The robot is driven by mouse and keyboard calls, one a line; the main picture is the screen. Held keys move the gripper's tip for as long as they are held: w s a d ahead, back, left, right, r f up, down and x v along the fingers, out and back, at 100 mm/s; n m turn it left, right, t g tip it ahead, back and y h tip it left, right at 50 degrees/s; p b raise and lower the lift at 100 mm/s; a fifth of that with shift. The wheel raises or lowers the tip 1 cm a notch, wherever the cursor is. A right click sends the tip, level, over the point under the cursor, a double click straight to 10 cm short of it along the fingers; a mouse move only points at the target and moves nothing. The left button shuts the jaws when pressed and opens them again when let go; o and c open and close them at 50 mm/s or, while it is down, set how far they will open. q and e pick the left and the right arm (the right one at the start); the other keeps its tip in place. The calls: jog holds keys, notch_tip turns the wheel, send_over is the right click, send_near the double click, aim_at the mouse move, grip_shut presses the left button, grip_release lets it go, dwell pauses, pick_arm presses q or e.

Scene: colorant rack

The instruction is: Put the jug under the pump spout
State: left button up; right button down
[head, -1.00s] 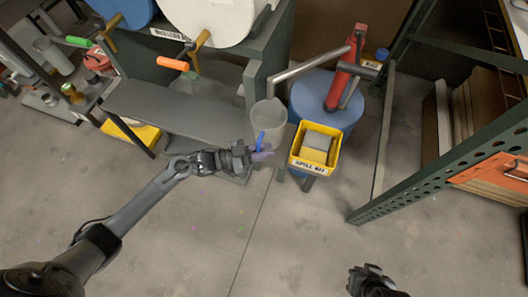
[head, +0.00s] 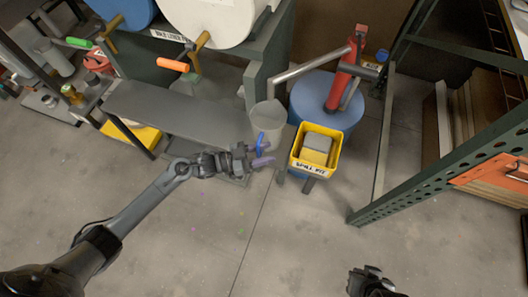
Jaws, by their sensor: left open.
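The translucent grey jug (head: 267,119) stands upright in front of the blue drum (head: 335,91). The red pump (head: 344,82) rises from the drum. Its grey spout (head: 312,65) reaches left and bends down, with its end over the jug's mouth in the head view. A blue handle (head: 260,141) shows on the jug's near side. My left gripper (head: 261,152) is open at the handle, with one purple finger just below it. I cannot tell whether a finger touches the handle. My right gripper (head: 368,276) is at the bottom edge, far from the jug; its fingers are unclear.
A yellow spill kit bin (head: 315,169) stands just right of the jug. A grey shelf (head: 170,112) is to its left, below drums with orange (head: 173,65) and green taps. A green rack post (head: 440,168) is at right. The floor in front is clear.

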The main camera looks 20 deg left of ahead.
pick_arm(q)
jog(key=p+v, duration=0.3)
jog(key=v, duration=0.9)
jog(key=d+f+n+y, duration=0.2)
jog(key=d+y, duration=0.4)
jog(key=y, duration=0.1)
jog(key=s+a+r+n+g+y, duration=0.1)
jog(key=s+r+n+g+y, duration=0.1)
jog(key=s, duration=0.6)
jog(key=s+a+r+n+g+y, duration=0.2)
jog(key=s+r+n+g+y, duration=0.1)
jog(key=s, duration=0.5)
jog(key=shift+s+r+n+g+y, duration=0.15)
jog(key=shift+r+n+g+y, duration=0.1)
jog(key=shift+n+g+y, duration=0.7)
jog(key=shift+a, duration=0.1)
notch_tip(320, 180, up, 51)
jog(key=p, duration=5.1)
